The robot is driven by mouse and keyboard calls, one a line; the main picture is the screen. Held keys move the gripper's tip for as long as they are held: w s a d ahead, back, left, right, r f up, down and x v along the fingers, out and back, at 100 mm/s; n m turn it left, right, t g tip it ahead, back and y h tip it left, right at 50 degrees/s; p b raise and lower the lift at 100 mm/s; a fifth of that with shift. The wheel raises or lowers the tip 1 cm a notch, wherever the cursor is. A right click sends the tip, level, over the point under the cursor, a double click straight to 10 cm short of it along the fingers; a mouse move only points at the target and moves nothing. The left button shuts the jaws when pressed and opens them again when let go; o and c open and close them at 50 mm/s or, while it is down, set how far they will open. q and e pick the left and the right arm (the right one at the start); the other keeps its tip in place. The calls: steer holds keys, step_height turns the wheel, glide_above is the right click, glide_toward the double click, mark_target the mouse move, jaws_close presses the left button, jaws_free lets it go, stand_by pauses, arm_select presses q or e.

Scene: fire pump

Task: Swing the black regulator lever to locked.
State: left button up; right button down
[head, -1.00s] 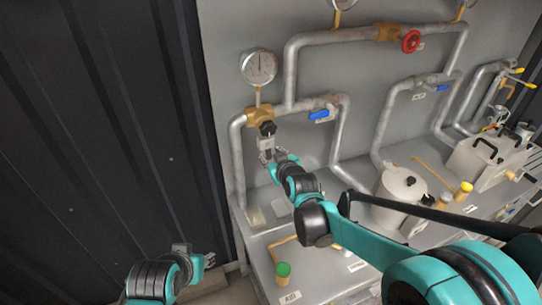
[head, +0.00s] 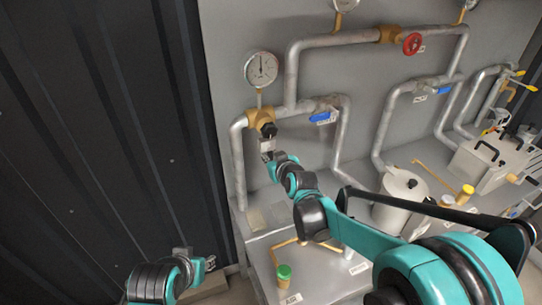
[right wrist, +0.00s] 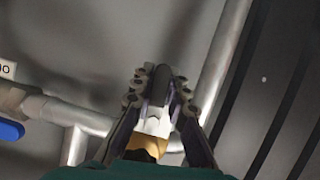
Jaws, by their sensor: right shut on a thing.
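The black regulator lever (head: 269,130) sits on the brass regulator body (head: 258,116), below a round white gauge (head: 261,68) on the left pipe. My right gripper (head: 267,150) is at the lever, just below the brass body. In the right wrist view the two fingers of my right gripper (right wrist: 158,88) are closed around the black lever (right wrist: 160,82), with pale metal and brass below it. The fingers partly hide the lever. My left gripper (head: 205,262) is low at the left, away from the regulator; its fingers are too small to judge.
A blue-handled valve (head: 321,117) is on the pipe to the right of the regulator. A red wheel (head: 412,43) is higher up. A silver pot (head: 402,190) and a green-capped post (head: 284,272) stand on the grey bench. A dark ribbed wall (head: 90,130) is at left.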

steer(key=shift+s+a+m+y, duration=0.1)
steer(key=shift+a+m+y, duration=0.15)
steer(key=shift+m+y, duration=0.2)
steer(key=c, duration=1.5)
jaws_free()
steer(key=v, duration=1.2)
steer(key=shift+r, duration=0.15)
steer(key=s+d+f+m+g+h, duration=0.1)
steer(key=s+d+f+g, duration=0.1)
steer(key=s+d+f, duration=0.2)
steer(key=s+d+f+m+g+h+b, duration=0.1)
steer(key=s+d, duration=0.4)
steer(key=s, duration=0.6)
steer(key=s+d+f+m+g+h+b, duration=0.1)
steer(key=s+d+f+m+g+h, duration=0.1)
steer(key=s+d+f, duration=0.3)
steer(key=shift+s+d+f+m+g+h, duration=0.15)
steer(key=shift+s+f+h, duration=0.3)
steer(key=shift+s, duration=0.3)
steer(key=shift+s+d+f+m+g+h, duration=0.15)
steer(key=shift+s+f+h, duration=0.25)
steer(key=shift+s, duration=0.4)
